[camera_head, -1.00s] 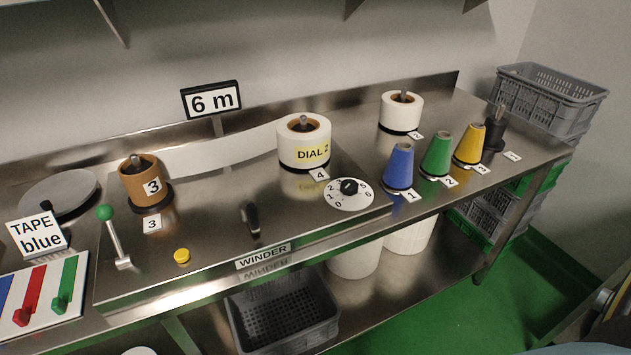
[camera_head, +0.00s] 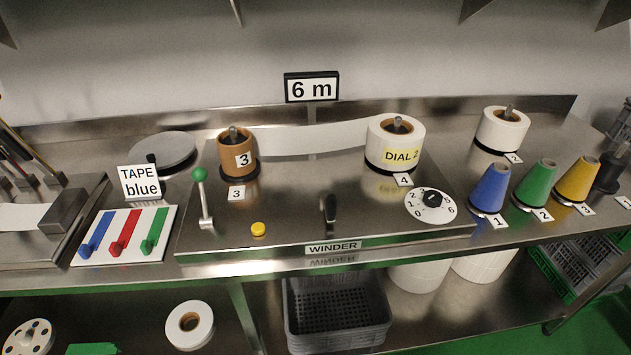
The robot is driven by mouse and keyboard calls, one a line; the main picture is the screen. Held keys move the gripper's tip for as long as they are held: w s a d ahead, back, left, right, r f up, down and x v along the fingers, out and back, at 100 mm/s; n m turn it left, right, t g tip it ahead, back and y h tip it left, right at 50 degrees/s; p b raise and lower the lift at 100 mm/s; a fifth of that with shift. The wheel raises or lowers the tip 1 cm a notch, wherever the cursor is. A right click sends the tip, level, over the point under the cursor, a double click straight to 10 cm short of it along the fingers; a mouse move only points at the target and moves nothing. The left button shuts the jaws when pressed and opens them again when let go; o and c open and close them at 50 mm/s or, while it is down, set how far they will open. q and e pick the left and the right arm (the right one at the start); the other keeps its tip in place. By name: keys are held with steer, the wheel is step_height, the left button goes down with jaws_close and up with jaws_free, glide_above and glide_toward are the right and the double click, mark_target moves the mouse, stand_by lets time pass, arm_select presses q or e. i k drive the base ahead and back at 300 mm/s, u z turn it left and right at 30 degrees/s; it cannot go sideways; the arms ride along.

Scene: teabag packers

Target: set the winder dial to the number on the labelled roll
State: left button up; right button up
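The labelled roll (camera_head: 381,137) is a thick white roll with a brown core on a spindle, above a tag reading 4. The WINDER sign (camera_head: 333,247) is on the front edge. Neither of my grippers is in view.
A brown core (camera_head: 236,160) marked 3, a green-knobbed lever (camera_head: 201,194), a yellow button (camera_head: 258,229) and a black upright handle (camera_head: 329,209) stand on the winder. Blue (camera_head: 489,187), green (camera_head: 535,185) and yellow (camera_head: 577,180) cones stand right of the dial.

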mark_target(432, 199)
steer(key=k, duration=1.2)
steer(key=z, duration=0.7)
steer(key=i, duration=1.05)
steer(key=u, duration=0.45)
